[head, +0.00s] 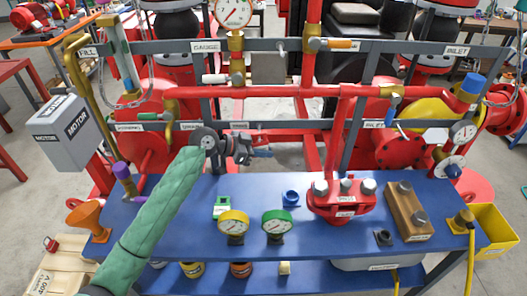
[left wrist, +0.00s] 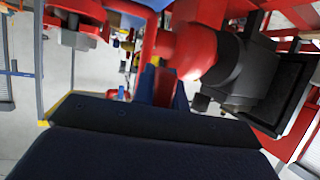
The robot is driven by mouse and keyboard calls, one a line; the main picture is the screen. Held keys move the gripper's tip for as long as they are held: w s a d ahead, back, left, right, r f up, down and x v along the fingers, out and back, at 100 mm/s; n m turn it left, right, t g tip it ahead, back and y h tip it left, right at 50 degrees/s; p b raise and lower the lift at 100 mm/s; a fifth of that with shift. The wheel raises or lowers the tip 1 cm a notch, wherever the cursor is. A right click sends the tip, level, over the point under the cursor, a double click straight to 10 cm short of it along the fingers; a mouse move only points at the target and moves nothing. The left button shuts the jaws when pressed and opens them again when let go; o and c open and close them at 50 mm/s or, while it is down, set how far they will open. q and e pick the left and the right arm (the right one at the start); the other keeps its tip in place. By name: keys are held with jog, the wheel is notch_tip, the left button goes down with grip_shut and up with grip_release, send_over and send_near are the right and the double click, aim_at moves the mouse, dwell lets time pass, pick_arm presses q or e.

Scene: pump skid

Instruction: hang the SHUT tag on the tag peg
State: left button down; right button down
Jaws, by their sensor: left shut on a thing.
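My left arm in its green sleeve (head: 150,215) reaches up from the lower left in the head view. My left gripper (head: 246,153) is above the back of the blue bench, just in front of the lower grey rail. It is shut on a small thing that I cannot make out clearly. No lettering reading SHUT is legible. A short grey peg (head: 282,47) sticks out of the upper grey rail, above and to the right of the gripper; I cannot tell whether it is the tag peg. The left wrist view shows mostly dark parts and red pipework. My right gripper is in neither view.
The blue bench (head: 330,241) holds gauges (head: 233,224), a red pump part (head: 341,198) and a wooden block (head: 408,212). Red upright pipes (head: 313,20) and the lower grey rail (head: 280,125) stand close by the gripper. A grey MOTOR box (head: 58,130) is at left.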

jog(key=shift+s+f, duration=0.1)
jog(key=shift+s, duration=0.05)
pick_arm(q)
jog(key=c, duration=1.3)
grip_release()
jog(key=shift+c, duration=0.2)
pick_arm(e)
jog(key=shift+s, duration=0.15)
pick_arm(q)
jog(key=shift+r, duration=0.1)
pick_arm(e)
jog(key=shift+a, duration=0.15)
